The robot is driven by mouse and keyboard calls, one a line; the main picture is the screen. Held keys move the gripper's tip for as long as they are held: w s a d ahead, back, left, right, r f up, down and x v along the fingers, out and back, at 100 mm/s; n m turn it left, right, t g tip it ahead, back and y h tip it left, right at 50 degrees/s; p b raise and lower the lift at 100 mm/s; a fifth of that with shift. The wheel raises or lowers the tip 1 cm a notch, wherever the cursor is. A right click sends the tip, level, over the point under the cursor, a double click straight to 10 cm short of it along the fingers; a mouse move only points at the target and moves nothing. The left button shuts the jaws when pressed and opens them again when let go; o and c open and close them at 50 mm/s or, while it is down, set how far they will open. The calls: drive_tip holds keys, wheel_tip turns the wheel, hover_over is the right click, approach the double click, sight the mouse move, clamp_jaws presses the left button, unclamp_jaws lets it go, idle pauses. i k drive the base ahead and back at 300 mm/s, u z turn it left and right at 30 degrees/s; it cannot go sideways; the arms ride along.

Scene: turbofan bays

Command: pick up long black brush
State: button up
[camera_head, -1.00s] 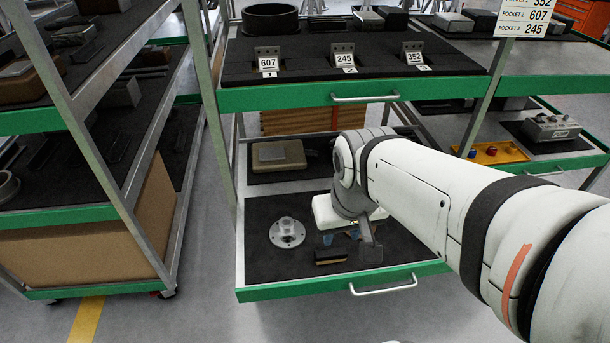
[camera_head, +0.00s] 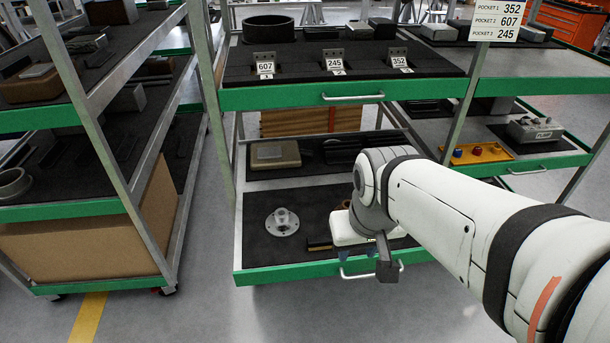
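A dark brush-like block with a tan strip (camera_head: 319,245) lies in the open bottom drawer (camera_head: 258,252), near its front edge. Its right part is hidden behind my gripper, so its full length cannot be seen. My gripper (camera_head: 357,254) is over the front right of the drawer, right of the block.
A silver flanged part (camera_head: 282,223) stands left in the drawer. A brown part (camera_head: 345,204) is partly hidden behind my wrist. The shelf above holds a tan box (camera_head: 276,154) and long dark items (camera_head: 352,147).

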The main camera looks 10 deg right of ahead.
sight(322, 242)
drive_tip(key=i, duration=0.5)
drive_tip(key=z, duration=1.9)
drive_tip(key=k, duration=1.45)
drive_tip(key=u, duration=1.2)
drive_tip(key=i, duration=1)
drive_tip(key=z, duration=0.05)
